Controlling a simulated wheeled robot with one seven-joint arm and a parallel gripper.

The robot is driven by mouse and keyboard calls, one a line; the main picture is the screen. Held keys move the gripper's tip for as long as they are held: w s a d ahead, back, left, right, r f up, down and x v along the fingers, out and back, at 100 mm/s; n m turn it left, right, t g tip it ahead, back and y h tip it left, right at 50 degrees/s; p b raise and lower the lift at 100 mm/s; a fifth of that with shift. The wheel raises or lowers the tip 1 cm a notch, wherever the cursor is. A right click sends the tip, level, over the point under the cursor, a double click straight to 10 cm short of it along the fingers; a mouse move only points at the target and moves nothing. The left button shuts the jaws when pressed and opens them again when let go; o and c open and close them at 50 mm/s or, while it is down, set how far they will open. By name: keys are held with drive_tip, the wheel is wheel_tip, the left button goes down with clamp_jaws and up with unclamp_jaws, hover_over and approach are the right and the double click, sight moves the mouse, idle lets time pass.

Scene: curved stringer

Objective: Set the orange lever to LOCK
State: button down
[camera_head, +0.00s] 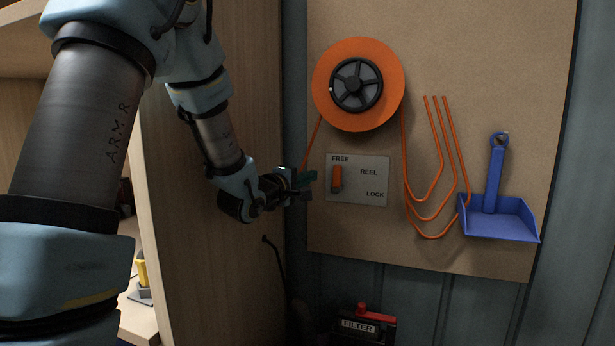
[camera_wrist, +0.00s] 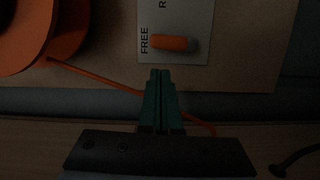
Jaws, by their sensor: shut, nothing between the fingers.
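The orange lever (camera_head: 336,178) sits on a pale plate (camera_head: 357,194) marked FREE, REEL and LOCK. It stands upright just below the word FREE, with LOCK at the plate's lower right. In the wrist view the orange lever (camera_wrist: 172,43) lies sideways beside FREE, ahead of my fingertips. My gripper (camera_head: 312,184) is left of the plate, close to its left edge and apart from the lever. In the wrist view my gripper (camera_wrist: 160,75) has its green fingers together with nothing between them.
An orange reel (camera_head: 393,80) hangs above the plate on a brown board (camera_head: 460,50). Its orange cord (camera_head: 312,143) runs down behind my gripper, and more loops hang right of the plate. A blue dustpan (camera_head: 495,225) hangs further right. A wooden panel (camera_head: 215,260) stands left.

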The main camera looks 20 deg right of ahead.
sight(337, 179)
drive_tip(key=p+x, duration=0.1)
drive_tip(key=x, duration=0.5)
drive_tip(key=shift+w+d, duration=0.2)
drive_tip(key=shift+d, duration=0.1)
drive_tip(key=shift+r+m, duration=0.1)
drive_tip(key=shift+m, duration=0.3)
drive_tip(key=shift+d+m, duration=0.1)
drive_tip(key=shift+m, duration=0.3)
